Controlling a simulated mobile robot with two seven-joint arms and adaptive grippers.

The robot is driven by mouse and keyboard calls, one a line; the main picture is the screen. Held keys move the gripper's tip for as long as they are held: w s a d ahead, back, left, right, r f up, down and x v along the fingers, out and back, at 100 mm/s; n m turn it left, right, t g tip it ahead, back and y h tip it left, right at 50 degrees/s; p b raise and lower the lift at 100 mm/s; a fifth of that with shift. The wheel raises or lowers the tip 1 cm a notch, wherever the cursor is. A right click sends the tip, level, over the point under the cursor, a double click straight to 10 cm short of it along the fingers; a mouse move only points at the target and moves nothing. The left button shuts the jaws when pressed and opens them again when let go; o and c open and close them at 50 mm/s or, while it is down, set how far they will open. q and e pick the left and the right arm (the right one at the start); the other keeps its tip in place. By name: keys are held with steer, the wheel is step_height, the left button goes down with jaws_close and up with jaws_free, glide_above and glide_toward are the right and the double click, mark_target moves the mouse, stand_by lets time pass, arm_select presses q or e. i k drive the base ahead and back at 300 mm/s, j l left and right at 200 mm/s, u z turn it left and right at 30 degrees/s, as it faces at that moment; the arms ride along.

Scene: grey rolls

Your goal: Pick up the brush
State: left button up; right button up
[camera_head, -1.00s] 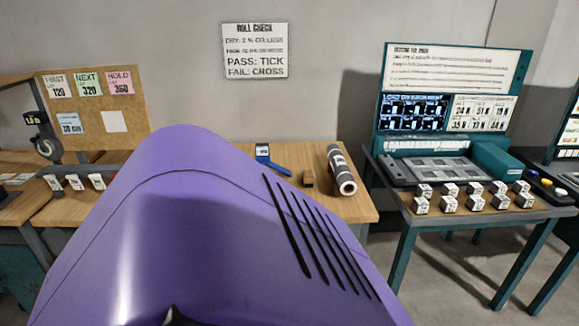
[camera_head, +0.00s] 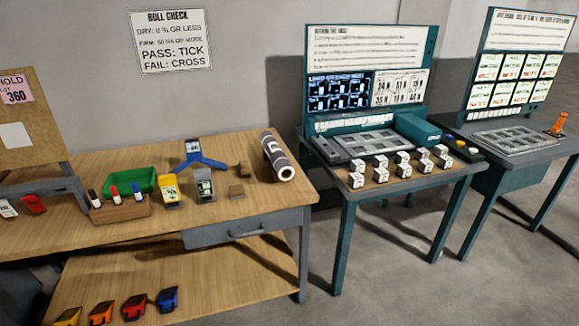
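I cannot clearly make out a brush. Neither of my grippers is in view.
The wooden table (camera_head: 256,207) also holds a green bin (camera_head: 129,180), a marker holder (camera_head: 121,211), a blue stand (camera_head: 202,162), a yellow device (camera_head: 171,188) and a grey device (camera_head: 204,184). Coloured items lie on its lower shelf. A teal table (camera_head: 398,188) with white cubes stands right.

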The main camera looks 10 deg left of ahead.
mark_target(245, 168)
steer(key=u, duration=0.7)
